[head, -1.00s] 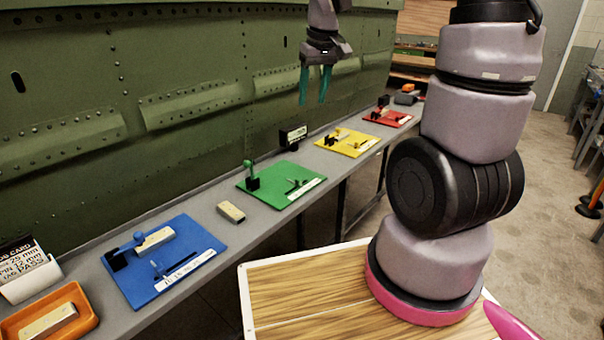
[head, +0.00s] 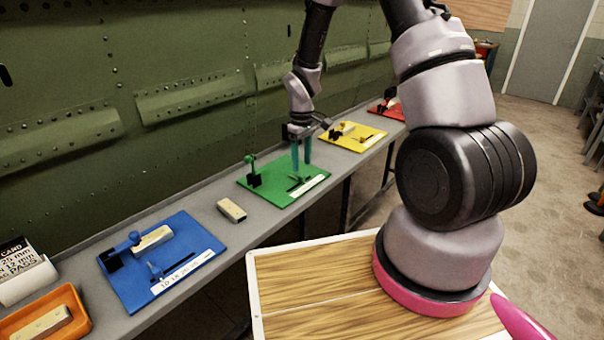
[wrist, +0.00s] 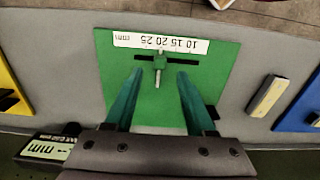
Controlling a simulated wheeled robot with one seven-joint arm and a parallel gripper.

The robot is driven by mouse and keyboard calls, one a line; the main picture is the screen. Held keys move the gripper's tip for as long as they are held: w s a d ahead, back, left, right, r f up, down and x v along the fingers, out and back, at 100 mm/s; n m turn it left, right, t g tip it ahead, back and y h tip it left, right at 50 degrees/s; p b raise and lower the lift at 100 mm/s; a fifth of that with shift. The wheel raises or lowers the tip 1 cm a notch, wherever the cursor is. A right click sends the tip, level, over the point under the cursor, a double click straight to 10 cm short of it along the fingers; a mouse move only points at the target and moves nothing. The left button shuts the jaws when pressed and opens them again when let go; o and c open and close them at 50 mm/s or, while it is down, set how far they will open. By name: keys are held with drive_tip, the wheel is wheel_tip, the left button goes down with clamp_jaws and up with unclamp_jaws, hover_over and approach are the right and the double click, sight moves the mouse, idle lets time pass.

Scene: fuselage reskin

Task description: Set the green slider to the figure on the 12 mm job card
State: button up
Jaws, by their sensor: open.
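The green board (head: 262,190) lies on the bench; its white scale strip shows upside down in the wrist view (wrist: 160,43). The green slider (wrist: 159,64) sits on a dark slot just below the strip, near the slot's middle; I cannot read its exact setting. My gripper (wrist: 160,76) is open, pointing down over the board, with one teal finger on each side of the slider and clear gaps. In the head view my gripper (head: 301,168) is above the slider area. The job card (head: 18,258) stands at far left, cut off; "12 mm" is partly readable.
A green-knobbed black block (head: 253,176) stands at the board's back left. A black "mm" sign (wrist: 45,149) is behind the board. A pale block (head: 231,210) lies between the green and blue boards (head: 190,235). The yellow board (head: 365,140) is to the right.

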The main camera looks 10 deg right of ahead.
sight(302, 175)
wheel_tip(302, 175, down, 5)
idle(0.3)
clamp_jaws()
idle(1.4)
